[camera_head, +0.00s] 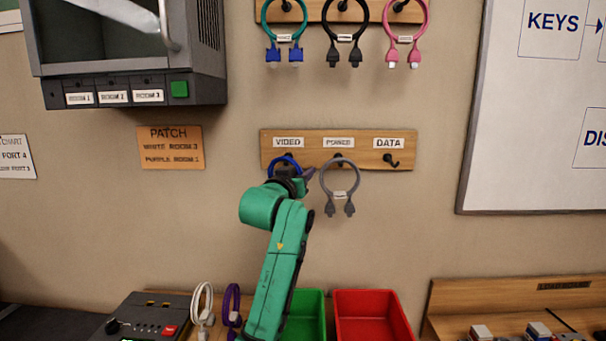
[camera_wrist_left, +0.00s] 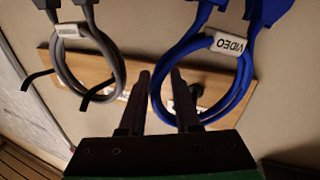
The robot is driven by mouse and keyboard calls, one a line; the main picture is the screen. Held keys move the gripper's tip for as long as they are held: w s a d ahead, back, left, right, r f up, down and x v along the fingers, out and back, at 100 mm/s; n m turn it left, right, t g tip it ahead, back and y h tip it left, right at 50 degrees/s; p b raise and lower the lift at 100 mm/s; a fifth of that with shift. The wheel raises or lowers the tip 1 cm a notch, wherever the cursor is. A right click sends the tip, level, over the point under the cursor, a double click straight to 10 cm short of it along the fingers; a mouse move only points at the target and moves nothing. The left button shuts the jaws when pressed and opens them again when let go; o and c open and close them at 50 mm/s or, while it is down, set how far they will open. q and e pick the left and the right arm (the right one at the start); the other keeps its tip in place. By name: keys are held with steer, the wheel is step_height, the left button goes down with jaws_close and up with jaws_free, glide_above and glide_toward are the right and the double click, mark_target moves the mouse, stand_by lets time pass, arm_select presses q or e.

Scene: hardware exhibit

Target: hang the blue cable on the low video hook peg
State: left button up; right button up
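The blue cable (camera_wrist_left: 243,85) is a loop with a VIDEO tag and blue plugs in the left wrist view. In the head view its top (camera_head: 285,159) shows at the low VIDEO hook, with the rest behind my arm. The low video hook peg (camera_wrist_left: 197,90) shows inside the loop in the wrist view; whether the cable rests on it is unclear. My left gripper (camera_head: 303,180) is at the cable. In the wrist view its fingers (camera_wrist_left: 160,75) are apart, with one side of the loop showing in the gap between them. My right gripper is out of view.
A grey cable (camera_head: 340,188) hangs on the POWER hook beside my gripper. The DATA hook (camera_head: 391,160) is empty. Several cables hang on the upper board (camera_head: 318,12). Below are a green bin (camera_head: 305,310), a red bin (camera_head: 372,312), and white and purple cables (camera_head: 232,300).

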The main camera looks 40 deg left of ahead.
arm_select(q)
steer(key=shift+o, duration=1)
